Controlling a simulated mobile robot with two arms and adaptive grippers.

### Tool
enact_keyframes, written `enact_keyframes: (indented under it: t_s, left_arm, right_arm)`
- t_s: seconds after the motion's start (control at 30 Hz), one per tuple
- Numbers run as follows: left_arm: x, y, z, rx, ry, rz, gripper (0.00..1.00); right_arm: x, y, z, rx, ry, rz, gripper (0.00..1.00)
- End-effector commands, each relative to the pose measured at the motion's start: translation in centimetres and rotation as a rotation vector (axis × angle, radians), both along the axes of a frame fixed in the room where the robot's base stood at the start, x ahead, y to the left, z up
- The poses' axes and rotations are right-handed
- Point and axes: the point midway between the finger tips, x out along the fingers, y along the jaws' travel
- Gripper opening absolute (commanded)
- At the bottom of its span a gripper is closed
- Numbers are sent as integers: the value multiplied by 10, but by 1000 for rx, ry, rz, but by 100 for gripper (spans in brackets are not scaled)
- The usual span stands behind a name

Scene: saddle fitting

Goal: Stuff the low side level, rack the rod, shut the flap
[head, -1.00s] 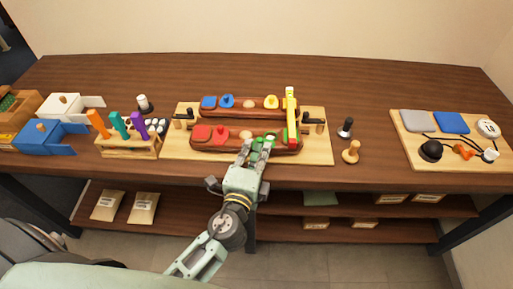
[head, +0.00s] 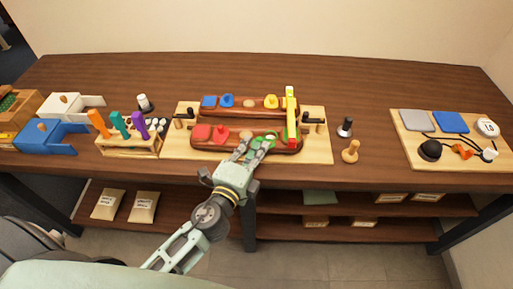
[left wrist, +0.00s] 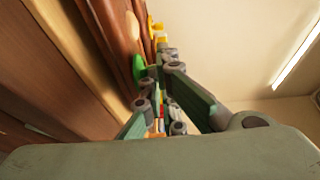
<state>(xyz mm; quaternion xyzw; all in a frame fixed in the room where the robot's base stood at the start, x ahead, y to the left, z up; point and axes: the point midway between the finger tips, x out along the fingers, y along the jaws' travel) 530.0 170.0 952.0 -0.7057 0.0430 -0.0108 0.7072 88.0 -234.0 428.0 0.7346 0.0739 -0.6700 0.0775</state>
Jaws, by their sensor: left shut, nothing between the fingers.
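Two dark red-brown saddle bars lie on a light wooden board: the far bar (head: 248,112) with blue and yellow pads, the near bar (head: 220,145) with red and green pads. A yellow level-like piece (head: 291,105) spans their right ends. My left gripper (head: 256,143) is shut and empty, its tips by the green pad (head: 270,137) on the near bar; that green piece also shows in the left wrist view (left wrist: 139,67). Rods with orange (head: 98,123), teal (head: 118,123) and purple (head: 138,122) handles stand in a wooden rack (head: 130,152). My right gripper is not in view.
White (head: 62,107) and blue (head: 45,138) boxes stand at the left. A black-topped peg (head: 345,127) and a wooden peg (head: 350,151) stand right of the board. A tray (head: 455,156) with pads and wired parts lies farther right. Dark table between is clear.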

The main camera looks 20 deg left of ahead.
Motion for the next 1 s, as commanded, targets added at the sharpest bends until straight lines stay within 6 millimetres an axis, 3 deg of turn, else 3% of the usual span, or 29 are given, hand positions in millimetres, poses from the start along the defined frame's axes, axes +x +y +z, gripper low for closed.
enact_keyframes:
  t_s: [0.47,1.0]
  left_arm:
    - [10,14,-1,8,0,-240,0]
    - [32,26,-1,5,-1,-662,0]
  right_arm:
    - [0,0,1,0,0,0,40]
    - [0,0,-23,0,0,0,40]
